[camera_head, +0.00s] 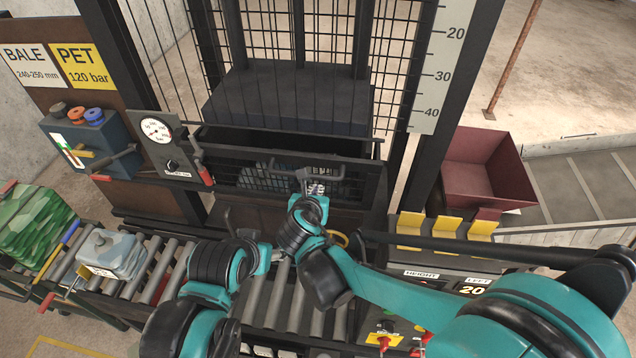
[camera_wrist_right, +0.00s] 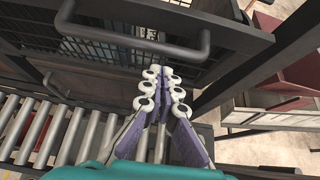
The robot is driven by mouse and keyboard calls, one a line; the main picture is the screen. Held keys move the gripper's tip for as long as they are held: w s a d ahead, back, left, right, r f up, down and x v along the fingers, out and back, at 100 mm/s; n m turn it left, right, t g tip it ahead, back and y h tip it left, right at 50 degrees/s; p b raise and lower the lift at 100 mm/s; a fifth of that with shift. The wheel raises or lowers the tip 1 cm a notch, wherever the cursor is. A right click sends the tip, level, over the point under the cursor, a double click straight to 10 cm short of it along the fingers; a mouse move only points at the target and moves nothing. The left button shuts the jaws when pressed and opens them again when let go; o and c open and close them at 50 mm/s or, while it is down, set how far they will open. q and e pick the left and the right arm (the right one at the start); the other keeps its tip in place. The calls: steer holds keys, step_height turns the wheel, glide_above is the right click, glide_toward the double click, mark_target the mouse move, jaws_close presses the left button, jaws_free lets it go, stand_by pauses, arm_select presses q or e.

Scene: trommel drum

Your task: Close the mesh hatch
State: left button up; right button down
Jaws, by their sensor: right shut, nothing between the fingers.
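The black mesh hatch (camera_head: 232,174) is on the front of the press, with a wide dark bar handle (camera_head: 335,178) across it. I cannot tell from these views how far the hatch stands open. The handle (camera_wrist_right: 130,42) and mesh also show in the right wrist view, at the upper left. My right gripper (camera_head: 315,188) is at the handle in the head view; its fingertips (camera_wrist_right: 161,75) are together and empty, close by the handle's right part. I cannot tell if they touch it. My left gripper (camera_head: 230,218) is lower left of the hatch, its fingers unclear.
A roller conveyor (camera_head: 170,270) runs in front of the press. A pressure gauge (camera_head: 157,130) and red-tipped lever (camera_head: 205,174) are left of the hatch. A control panel (camera_head: 440,275) is at the right, and a dark red bin (camera_head: 485,170) stands beyond it.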

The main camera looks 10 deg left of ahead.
mark_target(322, 162)
steer(key=shift+w, duration=1.25)
steer(key=shift+s, duration=0.1)
steer(key=w, duration=0.1)
steer(key=w+r, duration=0.1)
steer(key=w, duration=0.1)
steer(key=w+r, duration=0.1)
steer(key=w, duration=0.1)
steer(key=shift+s+r, duration=0.1)
